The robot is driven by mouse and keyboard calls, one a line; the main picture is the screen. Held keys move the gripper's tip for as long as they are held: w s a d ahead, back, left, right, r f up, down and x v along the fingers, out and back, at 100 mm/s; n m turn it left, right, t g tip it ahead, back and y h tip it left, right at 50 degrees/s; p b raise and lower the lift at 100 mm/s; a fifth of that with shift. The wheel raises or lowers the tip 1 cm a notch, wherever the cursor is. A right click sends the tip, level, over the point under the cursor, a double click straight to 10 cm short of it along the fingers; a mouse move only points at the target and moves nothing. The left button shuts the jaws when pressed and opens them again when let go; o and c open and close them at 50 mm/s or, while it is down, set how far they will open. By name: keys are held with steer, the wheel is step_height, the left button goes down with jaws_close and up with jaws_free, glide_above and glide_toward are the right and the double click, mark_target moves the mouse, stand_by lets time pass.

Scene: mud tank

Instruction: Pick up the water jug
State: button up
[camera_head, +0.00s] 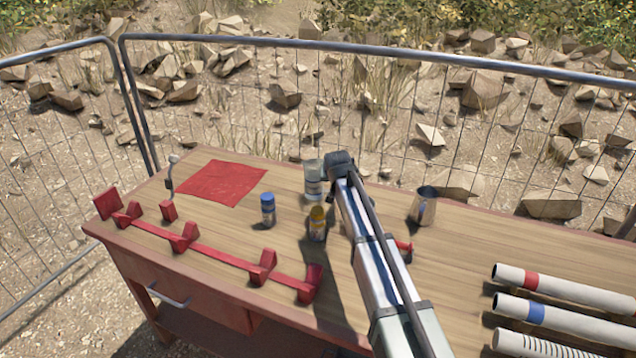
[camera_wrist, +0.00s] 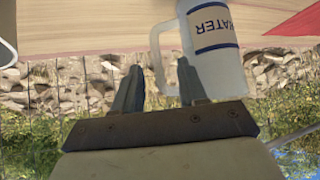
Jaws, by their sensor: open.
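The water jug (camera_head: 313,185) is a pale translucent jug with a label, standing upright near the far edge of the wooden table. In the wrist view the jug (camera_wrist: 232,68) appears upper right of centre, with "WATER" on its cream and blue label and its handle (camera_wrist: 155,58) facing left. My gripper (camera_wrist: 159,66) is open and empty, its two fingers on either side of the handle's lower part in the picture. I cannot tell how deep the handle lies between them. In the head view my gripper (camera_head: 338,160) is just right of the jug; its fingers are hidden.
A blue-capped bottle (camera_head: 268,209) and a yellow-capped bottle (camera_head: 317,224) stand nearer on the table (camera_head: 400,290). A metal cup (camera_head: 423,206) is at right. A red cloth (camera_head: 222,183) and red rack (camera_head: 215,252) lie left; striped tubes (camera_head: 565,286) lie right.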

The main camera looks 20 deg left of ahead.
steer(key=shift+d+x, duration=0.2)
steer(key=shift+x, duration=2.7)
jaws_close()
